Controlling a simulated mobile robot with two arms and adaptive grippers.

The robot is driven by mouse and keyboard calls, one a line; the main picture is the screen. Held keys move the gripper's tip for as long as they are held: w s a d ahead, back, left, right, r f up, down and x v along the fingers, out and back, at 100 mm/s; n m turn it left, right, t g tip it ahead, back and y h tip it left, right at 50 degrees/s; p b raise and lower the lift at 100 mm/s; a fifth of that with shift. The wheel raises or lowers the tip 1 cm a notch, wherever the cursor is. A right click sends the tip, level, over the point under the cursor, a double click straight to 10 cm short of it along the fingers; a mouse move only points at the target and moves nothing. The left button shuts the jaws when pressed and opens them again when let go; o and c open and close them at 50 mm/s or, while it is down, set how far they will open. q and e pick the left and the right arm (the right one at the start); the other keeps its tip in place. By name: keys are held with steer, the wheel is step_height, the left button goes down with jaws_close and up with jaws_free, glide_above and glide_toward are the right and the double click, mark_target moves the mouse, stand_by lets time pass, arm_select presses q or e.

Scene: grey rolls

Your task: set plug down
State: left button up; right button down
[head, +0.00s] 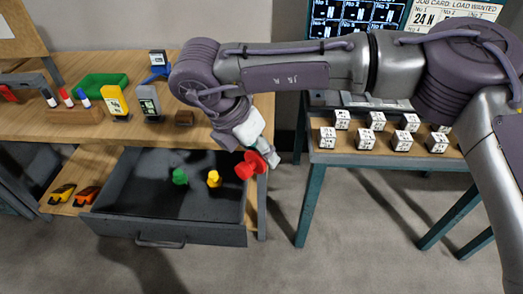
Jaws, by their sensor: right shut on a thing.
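My right gripper (264,151) is shut on a red plug (246,168). It holds the plug over the right edge of the open drawer (150,204), and I cannot tell how high above it. A green plug (180,177) and a yellow plug (214,179) stand apart in the grey drawer. My left gripper is not in view.
The wooden bench (170,132) above the drawer carries a green bin (102,86), a yellow meter (115,102), a grey meter (148,102) and markers in a wooden block (75,116). A table with several white cubes (403,140) stands right. The drawer's left part is clear.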

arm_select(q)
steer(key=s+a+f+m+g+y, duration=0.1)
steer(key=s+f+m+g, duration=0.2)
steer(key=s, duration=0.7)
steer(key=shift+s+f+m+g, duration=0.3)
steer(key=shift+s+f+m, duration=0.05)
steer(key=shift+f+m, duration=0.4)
arm_select(e)
steer(key=s+d+f+m+g+y, duration=0.2)
steer(key=s+d+f+m, duration=0.1)
steer(key=d+m, duration=0.4)
steer(key=s+d+f+m+g+y, duration=0.2)
steer(key=d+m, duration=0.5)
steer(key=m, duration=0.5)
steer(key=s+d+f+m+g+y, duration=0.2)
steer(key=s+d+f+m, duration=0.2)
steer(key=m, duration=0.6)
steer(key=d+f, duration=0.2)
steer(key=d, duration=0.1)
steer(key=shift+d+g+y, duration=0.2)
steer(key=shift+g+y, duration=0.1)
steer(key=shift+y, duration=0.1)
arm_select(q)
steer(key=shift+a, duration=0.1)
arm_select(e)
steer(key=shift+s, duration=0.1)
